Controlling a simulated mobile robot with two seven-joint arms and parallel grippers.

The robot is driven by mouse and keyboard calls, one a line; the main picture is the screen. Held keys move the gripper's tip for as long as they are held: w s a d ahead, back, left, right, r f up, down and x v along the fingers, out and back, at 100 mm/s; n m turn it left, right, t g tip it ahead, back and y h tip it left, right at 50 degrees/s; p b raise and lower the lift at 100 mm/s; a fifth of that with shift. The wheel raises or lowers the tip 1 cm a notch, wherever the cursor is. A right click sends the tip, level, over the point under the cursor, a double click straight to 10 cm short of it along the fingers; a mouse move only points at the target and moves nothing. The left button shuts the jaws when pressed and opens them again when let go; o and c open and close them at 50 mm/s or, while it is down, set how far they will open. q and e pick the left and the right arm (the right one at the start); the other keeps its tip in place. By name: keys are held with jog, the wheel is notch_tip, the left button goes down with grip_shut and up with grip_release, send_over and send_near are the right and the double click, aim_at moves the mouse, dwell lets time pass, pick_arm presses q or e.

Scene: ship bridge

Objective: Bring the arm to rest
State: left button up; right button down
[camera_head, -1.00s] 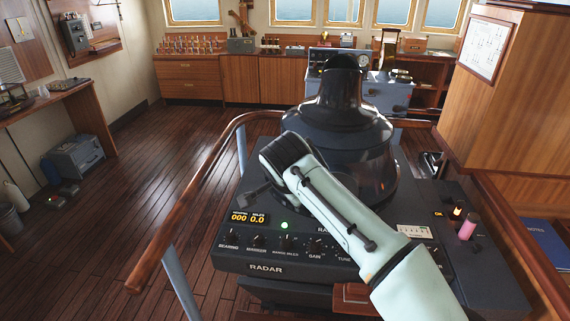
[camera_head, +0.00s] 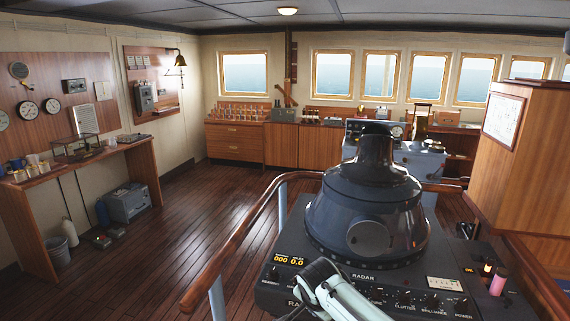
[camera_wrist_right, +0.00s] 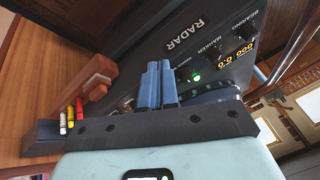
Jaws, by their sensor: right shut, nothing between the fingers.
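My right arm (camera_head: 345,298) comes in at the bottom of the head view, in front of the radar console (camera_head: 262,296). Its pale forearm and dark wrist cover part of the knob row. In the right wrist view my right gripper (camera_wrist_right: 158,84) has its blue fingers together with nothing between them. Beyond the fingers is the console's dark front with the RADAR label (camera_wrist_right: 184,35) and a lit green lamp (camera_wrist_right: 197,77). I cannot tell the exact gap between fingertips and console. My left gripper is not in view.
The black radar hood (camera_head: 370,205) rises from the console. A wooden handrail (camera_head: 235,245) curves round its left side, and a wooden cabinet (camera_head: 535,160) stands at the right. A pink cylinder (camera_head: 498,282) stands on the console's right. The plank floor (camera_head: 185,220) at the left is open.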

jog(key=s+d+f+n+g+y, duration=0.1)
jog(key=s+f, duration=0.2)
jog(key=f, duration=0.7)
jog(key=s+d+f+n+g+y, duration=0.15)
jog(key=s+f, duration=0.25)
jog(key=f, duration=0.6)
jog(key=s+f+n+g, duration=0.2)
jog(key=s+f, duration=0.1)
jog(key=f, duration=0.8)
jog(key=s+d+f, duration=0.1)
jog(key=s+f, duration=0.3)
jog(key=s, duration=0.5)
jog(key=s+d+f+g+y, duration=0.1)
jog(key=s+f, duration=0.4)
jog(key=s, duration=0.4)
jog(key=s+f+g+y, duration=0.1)
jog(key=s+f, duration=0.3)
jog(key=s, duration=0.5)
jog(key=shift+s+d+f, duration=0.25)
jog(key=shift+d+f, duration=0.15)
